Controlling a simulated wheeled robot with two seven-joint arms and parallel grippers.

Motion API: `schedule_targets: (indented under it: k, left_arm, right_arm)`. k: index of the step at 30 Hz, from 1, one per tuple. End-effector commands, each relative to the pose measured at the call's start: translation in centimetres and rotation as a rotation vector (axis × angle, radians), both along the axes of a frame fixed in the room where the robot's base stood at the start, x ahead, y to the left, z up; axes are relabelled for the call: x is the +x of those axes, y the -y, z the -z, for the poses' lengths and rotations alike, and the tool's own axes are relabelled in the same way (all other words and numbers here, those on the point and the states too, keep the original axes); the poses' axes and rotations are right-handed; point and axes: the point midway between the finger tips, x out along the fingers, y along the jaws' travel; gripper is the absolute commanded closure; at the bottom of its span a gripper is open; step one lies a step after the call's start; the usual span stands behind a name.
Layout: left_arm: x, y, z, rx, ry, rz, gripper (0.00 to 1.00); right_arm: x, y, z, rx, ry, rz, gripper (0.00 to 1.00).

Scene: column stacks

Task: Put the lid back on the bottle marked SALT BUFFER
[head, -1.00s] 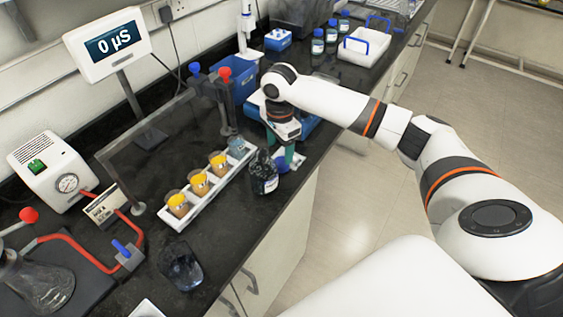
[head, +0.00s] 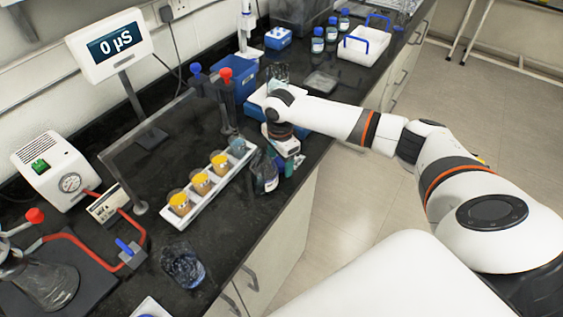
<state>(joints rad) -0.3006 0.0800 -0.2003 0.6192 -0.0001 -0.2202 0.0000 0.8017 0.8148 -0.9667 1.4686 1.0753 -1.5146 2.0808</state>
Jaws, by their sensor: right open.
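A dark, clear-walled bottle (head: 265,172) with a white label stands on the black bench near the front edge, right of the cup rack. No lid shows on it, and its label is too small to read. My right gripper (head: 289,166) points down just right of this bottle, open, with its teal fingers low over the bench. A blue lid beside the bottle is now mostly hidden by the gripper, and I cannot tell whether the fingers touch it. My left gripper is not in view.
A glass beaker (head: 182,265) is nearer. Several blue-capped bottles (head: 318,40) and a white tray (head: 366,49) are at the back. The bench edge drops off close to the right of my gripper.

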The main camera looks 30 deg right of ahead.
Motion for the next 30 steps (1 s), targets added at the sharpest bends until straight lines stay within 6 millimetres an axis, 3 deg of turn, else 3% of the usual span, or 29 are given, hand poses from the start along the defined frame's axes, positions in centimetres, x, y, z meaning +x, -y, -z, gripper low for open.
schedule_targets:
  k: [4,12,22,30]
  left_arm:
    - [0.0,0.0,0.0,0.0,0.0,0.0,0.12]
    - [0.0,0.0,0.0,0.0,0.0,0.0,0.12]
    - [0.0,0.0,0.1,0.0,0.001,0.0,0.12]
    - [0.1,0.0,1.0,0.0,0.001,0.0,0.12]
  right_arm:
    - [0.0,0.0,0.0,0.0,0.0,0.0,0.38]
    - [0.0,0.0,0.0,0.001,0.0,0.0,0.81]
    - [0.1,0.0,-0.7,0.002,0.003,0.0,0.82]
    - [0.1,0.0,-5.8,0.002,0.006,-0.001,0.82]
